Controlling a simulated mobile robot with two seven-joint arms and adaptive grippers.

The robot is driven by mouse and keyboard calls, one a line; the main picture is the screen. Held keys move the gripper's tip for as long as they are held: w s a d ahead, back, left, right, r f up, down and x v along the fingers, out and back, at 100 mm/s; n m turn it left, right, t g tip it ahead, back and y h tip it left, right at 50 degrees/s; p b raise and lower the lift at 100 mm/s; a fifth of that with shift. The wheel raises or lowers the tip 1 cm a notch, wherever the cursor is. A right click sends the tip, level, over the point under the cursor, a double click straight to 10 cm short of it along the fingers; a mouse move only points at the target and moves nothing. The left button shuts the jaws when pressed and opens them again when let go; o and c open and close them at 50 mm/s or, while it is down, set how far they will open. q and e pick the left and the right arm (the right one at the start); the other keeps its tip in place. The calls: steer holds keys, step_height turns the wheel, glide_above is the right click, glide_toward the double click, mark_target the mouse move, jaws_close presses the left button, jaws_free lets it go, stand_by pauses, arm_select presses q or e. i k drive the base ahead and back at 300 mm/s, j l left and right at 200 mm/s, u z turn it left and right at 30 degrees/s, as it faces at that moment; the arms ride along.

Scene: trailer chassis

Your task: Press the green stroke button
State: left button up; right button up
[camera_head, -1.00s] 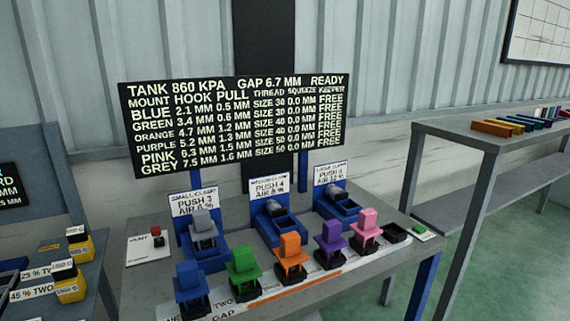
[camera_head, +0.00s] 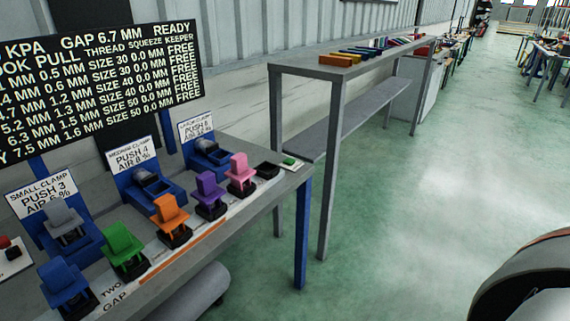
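A small green button (camera_head: 289,161) sits on a pale card at the far right end of the clamp bench (camera_head: 255,192), beside an empty-looking black tray (camera_head: 267,170). It is the only green button I see, and its label is too small to read. A green block-shaped mount (camera_head: 124,246) stands on the bench's front row and is a different thing. Neither of my grippers shows in this view.
Blue, orange (camera_head: 170,215), purple (camera_head: 209,190) and pink (camera_head: 240,170) mounts line the bench front. Three blue clamps stand behind them. A red button (camera_head: 6,243) is at the left edge. A grey shelf table (camera_head: 318,72) stands behind right. The green floor (camera_head: 400,210) at right is clear.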

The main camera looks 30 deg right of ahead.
mark_target(289, 162)
steer(key=i+l+z, duration=0.15)
steer(key=l, duration=0.35)
steer(key=i+l+z, duration=0.15)
steer(key=l, duration=0.4)
steer(key=i+l+z, duration=0.15)
steer(key=i+l, duration=0.2)
steer(key=i+l+z, duration=0.2)
steer(key=l, duration=0.35)
steer(key=i+l+z, duration=0.15)
steer(key=i+l, duration=0.2)
